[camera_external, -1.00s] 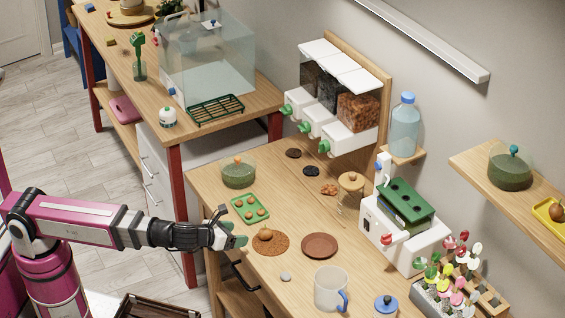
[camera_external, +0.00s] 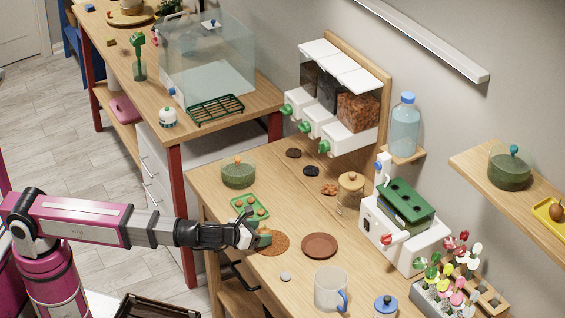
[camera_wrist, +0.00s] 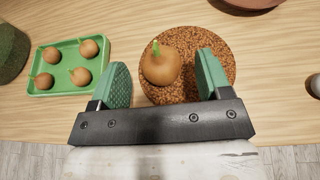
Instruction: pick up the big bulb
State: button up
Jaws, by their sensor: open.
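The big bulb (camera_wrist: 161,66) is round and brown with a green shoot. It sits on a round cork mat (camera_wrist: 205,32) in the wrist view. My gripper (camera_wrist: 163,72) is open, with its green-padded fingers on either side of the bulb and gaps showing, wider on the right. In the external view my gripper (camera_external: 263,239) is low over the cork mat (camera_external: 282,244) and hides the bulb. Several smaller bulbs lie in a green tray (camera_wrist: 66,63) to the left in the wrist view.
A brown saucer (camera_external: 320,244), a clear mug (camera_external: 330,290) and a small grey stone-like piece (camera_external: 285,277) stand near the mat. A green-filled glass bowl (camera_external: 238,176) is beyond the tray. Another bulb (camera_external: 557,212) sits in a yellow tray on the wall shelf.

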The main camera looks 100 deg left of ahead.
jog(key=shift+x, duration=0.8)
jog(key=c, duration=0.9)
jog(key=shift+r, duration=0.1)
